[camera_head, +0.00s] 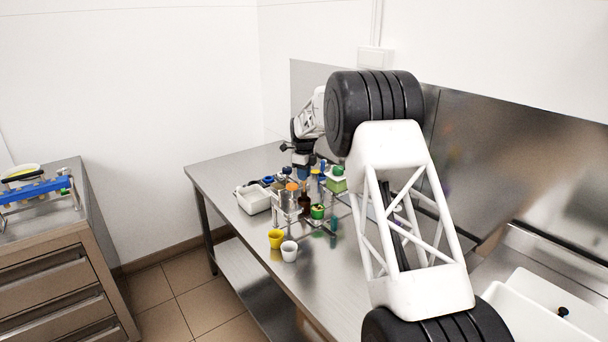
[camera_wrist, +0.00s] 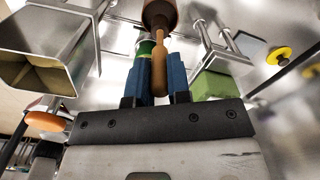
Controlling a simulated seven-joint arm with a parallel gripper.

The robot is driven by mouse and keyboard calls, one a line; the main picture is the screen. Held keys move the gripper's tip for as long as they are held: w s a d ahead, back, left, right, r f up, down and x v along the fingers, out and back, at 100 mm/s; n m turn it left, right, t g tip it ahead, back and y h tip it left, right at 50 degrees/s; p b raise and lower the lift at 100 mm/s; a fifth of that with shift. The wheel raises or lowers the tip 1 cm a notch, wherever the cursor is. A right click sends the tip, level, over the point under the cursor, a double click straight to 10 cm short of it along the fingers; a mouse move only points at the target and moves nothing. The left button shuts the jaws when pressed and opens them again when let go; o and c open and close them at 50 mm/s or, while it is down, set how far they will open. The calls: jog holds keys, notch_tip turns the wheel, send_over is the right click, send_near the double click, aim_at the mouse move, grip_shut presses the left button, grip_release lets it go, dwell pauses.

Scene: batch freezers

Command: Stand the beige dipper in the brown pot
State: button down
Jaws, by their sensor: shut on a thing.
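My gripper (camera_wrist: 160,66) has two blue fingers and is shut on the beige dipper (camera_wrist: 159,82), which looks tan-brown in the wrist view. The dipper's thick end lies between the fingers and its thinner part runs toward the brown pot (camera_wrist: 160,12). The dipper overlaps the pot's edge in the picture; I cannot tell whether its tip is inside. In the head view, my gripper (camera_head: 302,164) is over the far part of the bench, and the small dark brown pot (camera_head: 304,204) stands among the clutter. The dipper cannot be made out there.
A yellow cup (camera_head: 276,239) and a white cup (camera_head: 289,251) stand near the bench's front edge. A white tray (camera_head: 253,201) is left of the clutter. Metal racks, a green block (camera_wrist: 212,85) and a green container (camera_head: 317,212) crowd the pot.

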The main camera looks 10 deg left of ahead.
aim_at(304, 185)
jog(key=shift+f, duration=2.65)
jog(key=c, duration=0.5)
grip_release()
jog(key=shift+r, duration=0.1)
jog(key=shift+r, duration=3.4)
